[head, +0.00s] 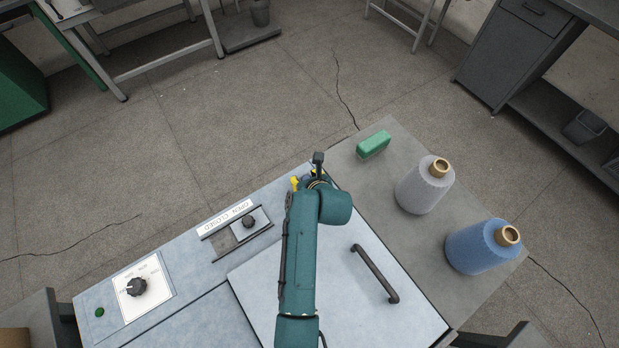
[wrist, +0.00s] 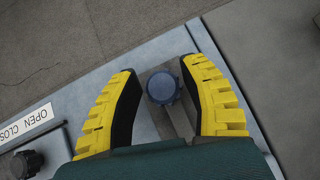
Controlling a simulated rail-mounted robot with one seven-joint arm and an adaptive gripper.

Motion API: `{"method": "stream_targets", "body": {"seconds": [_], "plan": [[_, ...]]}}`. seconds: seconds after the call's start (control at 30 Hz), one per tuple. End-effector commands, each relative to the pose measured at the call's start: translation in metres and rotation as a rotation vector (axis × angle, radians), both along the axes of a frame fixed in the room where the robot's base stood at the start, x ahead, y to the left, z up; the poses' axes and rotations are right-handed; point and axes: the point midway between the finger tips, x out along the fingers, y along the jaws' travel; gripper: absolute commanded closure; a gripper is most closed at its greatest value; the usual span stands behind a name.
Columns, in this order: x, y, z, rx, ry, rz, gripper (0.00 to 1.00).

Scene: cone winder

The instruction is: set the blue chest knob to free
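A pale blue chest (head: 185,330) stands at the lower middle of the head view. A round dark blue-grey knob (wrist: 162,87) sits on a grey slotted plate (wrist: 178,118) near the chest's edge in the wrist view. My gripper (wrist: 158,72) has its two yellow fingers spread apart, one on each side of this knob, with visible gaps.
A black slider knob (head: 249,221) sits beside an OPEN CLOSED label (head: 225,217). A black dial (head: 137,286) is farther left on a white plate. The lid handle (head: 375,274), a green block (head: 373,144), a grey cone (head: 424,190) and a blue cone (head: 478,248) lie right.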

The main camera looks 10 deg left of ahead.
Motion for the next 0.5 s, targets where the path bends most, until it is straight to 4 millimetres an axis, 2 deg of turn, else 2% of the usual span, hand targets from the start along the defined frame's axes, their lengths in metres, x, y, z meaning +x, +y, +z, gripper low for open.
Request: {"method": "stream_targets", "body": {"seconds": [0.03,0.07,0.37,0.5], "plan": [[0.0,0.0,0.001,0.0,-0.002,0.001,0.46],[0.001,0.0,0.001,0.0,-0.002,0.0,0.4],[0.001,-0.001,0.003,0.001,-0.005,-0.001,0.4],[-0.009,-0.006,0.014,0.001,-0.007,-0.001,0.4]]}}
